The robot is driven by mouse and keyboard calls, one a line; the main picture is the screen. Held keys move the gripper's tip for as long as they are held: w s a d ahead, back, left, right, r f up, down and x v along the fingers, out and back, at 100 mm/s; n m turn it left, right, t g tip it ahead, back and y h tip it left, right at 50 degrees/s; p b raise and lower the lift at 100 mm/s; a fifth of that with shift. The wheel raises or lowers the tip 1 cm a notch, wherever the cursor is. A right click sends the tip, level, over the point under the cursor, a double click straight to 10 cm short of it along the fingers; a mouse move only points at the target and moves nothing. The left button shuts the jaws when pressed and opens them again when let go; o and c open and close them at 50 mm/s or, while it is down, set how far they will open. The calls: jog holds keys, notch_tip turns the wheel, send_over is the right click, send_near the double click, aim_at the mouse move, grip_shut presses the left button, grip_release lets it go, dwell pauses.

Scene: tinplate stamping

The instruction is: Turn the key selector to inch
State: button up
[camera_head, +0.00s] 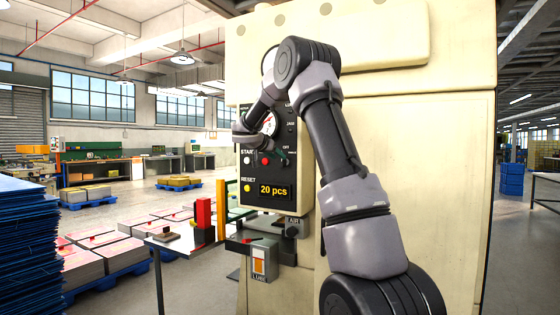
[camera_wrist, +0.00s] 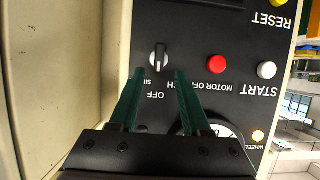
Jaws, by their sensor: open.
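The key selector (camera_wrist: 159,57) is a small silver knob with a dark slot on the black control panel (camera_wrist: 195,35). It shows upside down in the wrist view, its bar roughly upright in the picture. The labels OFF, part of SINGLE and a partly covered label ending in CH lie near it. My gripper (camera_wrist: 160,72) is open, its two green fingers on either side, tips just short of the knob. I see no contact. In the head view my gripper (camera_head: 282,154) is at the panel's right side, and the selector cannot be made out there.
A red button (camera_wrist: 216,64), a white START button (camera_wrist: 266,70) and a yellow RESET button (camera_head: 247,188) are nearby on the panel. A dial (camera_head: 269,124) sits above. The cream press body (camera_head: 410,150) surrounds the panel. A small table (camera_head: 185,242) stands at lower left.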

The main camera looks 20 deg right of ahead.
aim_at(284, 162)
jog(key=shift+x, duration=2.2)
jog(key=shift+s, duration=0.1)
grip_shut()
jog(key=n+g+h, duration=0.1)
jog(key=n, duration=0.1)
jog(key=n+g+h, duration=0.1)
jog(key=n, duration=0.1)
jog(key=w+n+h, duration=0.1)
jog(key=n, duration=0.1)
jog(key=shift+a+f+g, duration=0.3)
jog(key=shift+g, duration=0.1)
grip_release()
